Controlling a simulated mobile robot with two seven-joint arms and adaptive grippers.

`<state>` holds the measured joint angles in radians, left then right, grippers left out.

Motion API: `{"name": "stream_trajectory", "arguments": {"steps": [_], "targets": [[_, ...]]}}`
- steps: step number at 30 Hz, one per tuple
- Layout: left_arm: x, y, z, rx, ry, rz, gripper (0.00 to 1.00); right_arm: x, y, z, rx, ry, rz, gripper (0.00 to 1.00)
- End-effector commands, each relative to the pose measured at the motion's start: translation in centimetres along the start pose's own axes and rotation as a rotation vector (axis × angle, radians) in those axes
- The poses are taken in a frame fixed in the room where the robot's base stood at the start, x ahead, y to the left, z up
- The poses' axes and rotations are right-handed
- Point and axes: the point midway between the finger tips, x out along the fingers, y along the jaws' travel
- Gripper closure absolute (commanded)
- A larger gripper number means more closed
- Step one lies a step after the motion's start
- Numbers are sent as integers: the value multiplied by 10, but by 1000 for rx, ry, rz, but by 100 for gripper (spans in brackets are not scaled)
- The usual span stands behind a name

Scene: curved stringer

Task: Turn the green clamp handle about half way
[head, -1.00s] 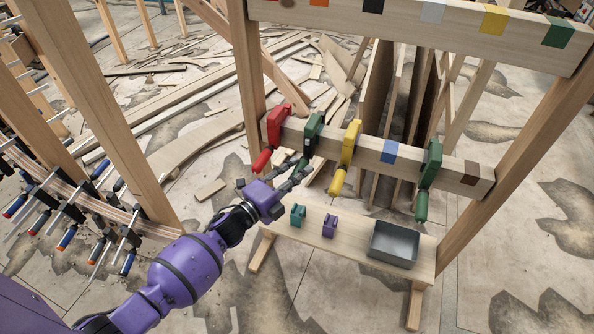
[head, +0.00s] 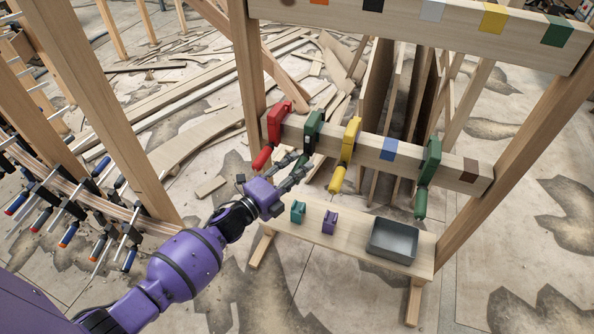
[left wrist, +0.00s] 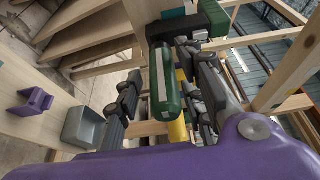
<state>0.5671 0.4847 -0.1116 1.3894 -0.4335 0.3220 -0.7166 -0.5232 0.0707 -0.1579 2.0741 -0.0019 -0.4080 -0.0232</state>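The green clamp (head: 313,128) nearest my left gripper sits on the lower beam, between the red and yellow clamps. Its handle hangs below the beam and is partly hidden by my fingers in the head view. My left gripper (head: 296,172) is at this handle. In the left wrist view the green handle (left wrist: 164,84), with a pale stripe along it, lies between the dark fingers of the left gripper (left wrist: 160,92). A gap shows on its left side; the right finger looks close to it, contact unclear. My right gripper is in neither view.
A red clamp (head: 279,121) and a yellow clamp (head: 350,140) flank the green one closely. Another green clamp (head: 430,162) is farther right. The shelf (head: 345,250) below holds a teal block (head: 298,212), a purple block (head: 329,222) and a grey bin (head: 393,241).

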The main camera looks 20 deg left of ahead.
Motion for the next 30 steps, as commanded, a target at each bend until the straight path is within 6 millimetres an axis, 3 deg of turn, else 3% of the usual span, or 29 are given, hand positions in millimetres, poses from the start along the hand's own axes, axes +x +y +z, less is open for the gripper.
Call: {"name": "stream_trajectory", "arguments": {"steps": [6,10,21,30], "targets": [[0,-1,0,0,0,-2,64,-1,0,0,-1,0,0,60],[-12,-1,0,0,0,-2,64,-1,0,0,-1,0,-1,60],[-87,0,0,0,0,0,64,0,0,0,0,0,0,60],[-119,0,0,0,0,-1,64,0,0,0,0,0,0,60]]}}
